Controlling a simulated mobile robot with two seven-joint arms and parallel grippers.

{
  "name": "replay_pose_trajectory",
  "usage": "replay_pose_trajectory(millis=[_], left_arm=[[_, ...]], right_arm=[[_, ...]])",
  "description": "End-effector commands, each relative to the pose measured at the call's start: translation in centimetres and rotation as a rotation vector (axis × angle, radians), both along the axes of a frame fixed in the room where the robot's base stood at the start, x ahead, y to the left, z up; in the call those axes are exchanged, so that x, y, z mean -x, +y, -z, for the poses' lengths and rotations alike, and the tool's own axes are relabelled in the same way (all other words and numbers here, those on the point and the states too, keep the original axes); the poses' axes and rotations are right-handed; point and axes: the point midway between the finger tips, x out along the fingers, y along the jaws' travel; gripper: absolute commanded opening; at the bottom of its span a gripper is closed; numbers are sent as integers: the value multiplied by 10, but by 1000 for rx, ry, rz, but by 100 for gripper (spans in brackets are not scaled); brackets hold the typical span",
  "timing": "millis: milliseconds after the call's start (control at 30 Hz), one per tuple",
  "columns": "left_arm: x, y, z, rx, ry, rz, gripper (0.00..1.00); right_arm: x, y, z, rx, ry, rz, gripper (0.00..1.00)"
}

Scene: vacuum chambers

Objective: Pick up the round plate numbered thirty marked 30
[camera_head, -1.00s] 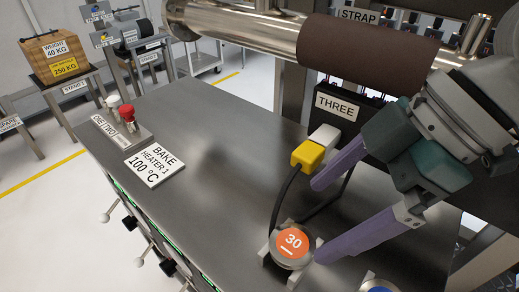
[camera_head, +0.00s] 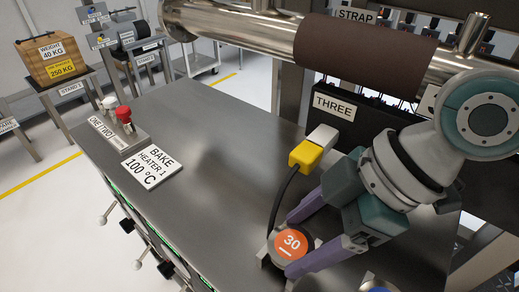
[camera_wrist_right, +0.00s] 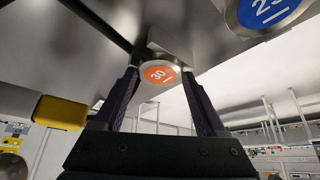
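The round plate marked 30 (camera_head: 292,242) has an orange face and a metal rim. It sits in a small holder on the steel bench top (camera_head: 225,190), near the front edge. My right gripper (camera_head: 290,244) reaches down from the right with its purple fingers spread, one on each side of the plate. In the right wrist view the orange plate (camera_wrist_right: 158,73) appears between the fingertips of my right gripper (camera_wrist_right: 160,76). I cannot tell whether the fingers touch its rim. My left gripper is not in view.
A blue round plate (camera_wrist_right: 266,10) is close by, at the bottom edge of the head view. A yellow-and-white connector (camera_head: 308,154) with a black cable stands behind the gripper. A bake heater sign (camera_head: 153,166) and red knob (camera_head: 124,114) are left. The bench middle is clear.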

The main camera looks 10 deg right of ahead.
Motion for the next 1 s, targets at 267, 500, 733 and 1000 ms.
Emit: replay_pose_trajectory(millis=[267,500,733,1000], left_arm=[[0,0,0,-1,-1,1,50],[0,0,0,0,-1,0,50],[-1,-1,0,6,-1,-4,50],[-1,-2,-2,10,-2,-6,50]], right_arm=[[0,0,0,0,0,0,39],[0,0,0,0,0,0,12],[0,0,-1,-2,-1,0,0],[-1,0,-9,-2,-3,0,0]])
